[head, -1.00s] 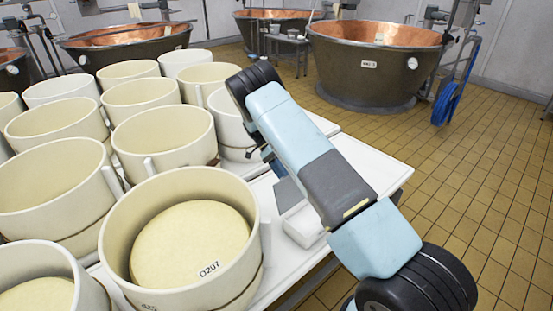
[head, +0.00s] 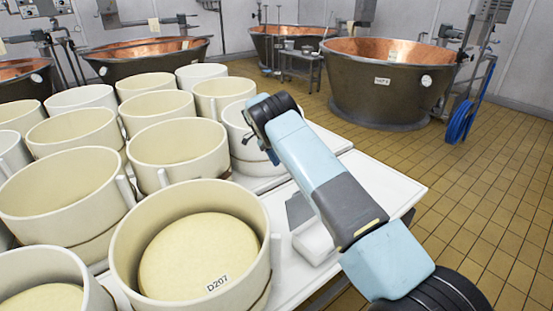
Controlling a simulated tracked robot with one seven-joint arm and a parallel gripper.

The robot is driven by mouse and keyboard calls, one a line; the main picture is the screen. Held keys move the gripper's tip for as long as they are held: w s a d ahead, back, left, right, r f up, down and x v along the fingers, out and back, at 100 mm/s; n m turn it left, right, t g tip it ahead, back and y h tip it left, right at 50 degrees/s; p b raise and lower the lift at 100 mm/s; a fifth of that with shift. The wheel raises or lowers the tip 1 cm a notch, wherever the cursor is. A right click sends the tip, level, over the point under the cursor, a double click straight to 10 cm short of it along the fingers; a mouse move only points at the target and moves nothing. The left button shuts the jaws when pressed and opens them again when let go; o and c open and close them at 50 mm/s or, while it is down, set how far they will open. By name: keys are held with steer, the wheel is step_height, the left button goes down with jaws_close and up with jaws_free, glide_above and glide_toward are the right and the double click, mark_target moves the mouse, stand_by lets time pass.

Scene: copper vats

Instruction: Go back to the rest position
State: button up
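My arm (head: 325,185) reaches from the lower right corner toward the middle of the head view, over the white table (head: 385,185). Its far end bends down beside the cream moulds. Only a small dark part of my gripper (head: 268,153) shows below the wrist, partly behind the arm. Its fingers cannot be made out, and I see nothing held. The nearest mould (head: 125,250) stands left of the arm and holds a pale cheese (head: 190,255) labelled D207.
Several more moulds (head: 60,185) crowd the table's left side. A grey and white item (head: 312,240) lies on the table beside my arm. Copper vats (head: 385,95) and a small cart (head: 300,65) stand behind. The tiled floor (head: 500,200) at right is clear.

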steer(key=shift+r, duration=0.1)
steer(key=s+d+r+n+t+y, duration=0.1)
steer(key=s+d+r, duration=0.25)
steer(key=r, duration=0.55)
steer(key=s+d+r+n+t+y, duration=0.15)
steer(key=d+r, duration=0.25)
steer(key=r, duration=0.5)
steer(key=s+d+r+n+t+y, duration=0.15)
steer(key=s+d+r, duration=0.25)
steer(key=r, duration=0.5)
steer(key=s+d+r+n+t+y, duration=0.2)
steer(key=s+d+r+t, duration=0.2)
steer(key=s+r, duration=0.8)
steer(key=s+d+f+n+t, duration=0.1)
steer(key=s+f+n+t, duration=0.1)
steer(key=s, duration=1.2)
steer(key=s+f+n+t, duration=0.1)
steer(key=s+n+t, duration=0.2)
steer(key=s, duration=1)
steer(key=shift+s+d+f+t, duration=0.35)
steer(key=shift+s+d+t, duration=0.05)
steer(key=shift+t, duration=0.1)
